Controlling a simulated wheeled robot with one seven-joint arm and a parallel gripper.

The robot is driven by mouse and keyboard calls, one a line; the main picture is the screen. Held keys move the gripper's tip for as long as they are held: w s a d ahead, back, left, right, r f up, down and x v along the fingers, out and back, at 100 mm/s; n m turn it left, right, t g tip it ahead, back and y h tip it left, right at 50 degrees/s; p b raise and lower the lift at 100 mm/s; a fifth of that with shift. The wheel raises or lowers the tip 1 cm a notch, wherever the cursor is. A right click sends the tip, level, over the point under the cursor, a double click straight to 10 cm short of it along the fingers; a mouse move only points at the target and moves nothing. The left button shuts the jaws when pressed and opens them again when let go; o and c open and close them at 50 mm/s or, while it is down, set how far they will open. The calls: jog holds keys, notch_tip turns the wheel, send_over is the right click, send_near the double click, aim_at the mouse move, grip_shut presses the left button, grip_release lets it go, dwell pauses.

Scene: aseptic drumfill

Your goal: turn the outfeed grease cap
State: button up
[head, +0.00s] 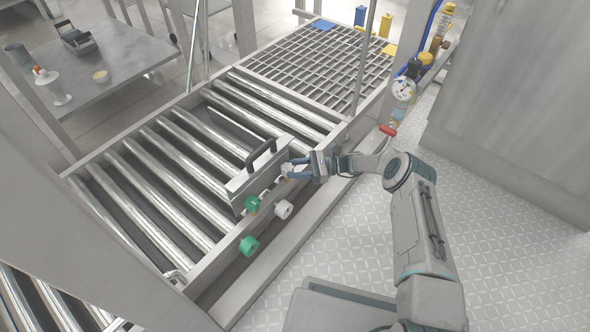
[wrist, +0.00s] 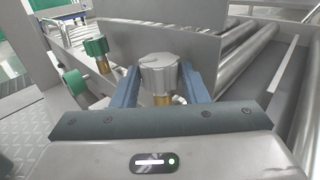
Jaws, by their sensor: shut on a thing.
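A light grey ribbed grease cap (wrist: 158,73) sits upright on a brass fitting, between the two blue fingers of my gripper (wrist: 160,80) in the wrist view. The fingers are shut on its sides. In the head view my gripper (head: 291,169) is at the right side of the roller conveyor, beside the plate with the black handle. The cap (head: 287,168) shows there only as a small pale spot, partly hidden by the fingers. A green cap on a brass fitting (wrist: 97,47) stands to the left in the wrist view, apart from my gripper.
A grey plate with a black handle (head: 261,159) stands on the conveyor rollers (head: 165,170). A white knob (head: 283,209) and a green knob (head: 249,245) stick out from the conveyor side. A red-handled valve (head: 387,130) and gauge (head: 403,90) stand beyond my wrist. Patterned floor is clear at right.

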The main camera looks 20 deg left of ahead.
jog(key=shift+w+a+n+g+h, duration=0.1)
jog(key=shift+n+g+h, duration=0.3)
jog(key=shift+n+g, duration=0.25)
jog(key=shift+w+a+n+g+h, duration=0.1)
jog(key=shift+n+g+h, duration=0.35)
jog(key=shift+g, duration=0.4)
jog(key=o, duration=1)
jog(key=shift+r, duration=0.1)
jog(key=shift+c, duration=0.2)
jog(key=shift+m+t+y, duration=0.45)
jog(key=shift+m+t, duration=0.15)
jog(key=shift+t, duration=0.2)
jog(key=shift+d, duration=0.1)
